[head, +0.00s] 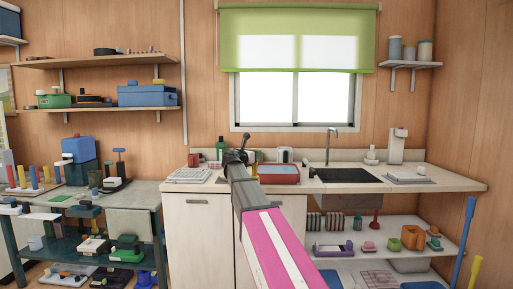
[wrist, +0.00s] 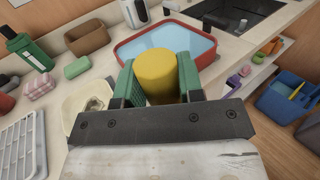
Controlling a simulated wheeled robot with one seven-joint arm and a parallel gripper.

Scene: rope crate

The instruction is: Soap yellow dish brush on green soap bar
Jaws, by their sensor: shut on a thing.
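My gripper (wrist: 157,80) has its two green fingers shut on the yellow dish brush (wrist: 155,64). Only a thick, rounded yellow part of the brush shows in the wrist view; its bristles are hidden. The green soap bar (wrist: 77,67) lies on the counter to the left of the gripper, apart from the brush. In the head view my gripper (head: 243,154) is small and dark over the counter, and the brush cannot be made out clearly.
A red basin of pale blue water (wrist: 121,53) lies just beyond the brush. A white rack (wrist: 18,148) is nearer. The dark sink (wrist: 240,14) is right.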

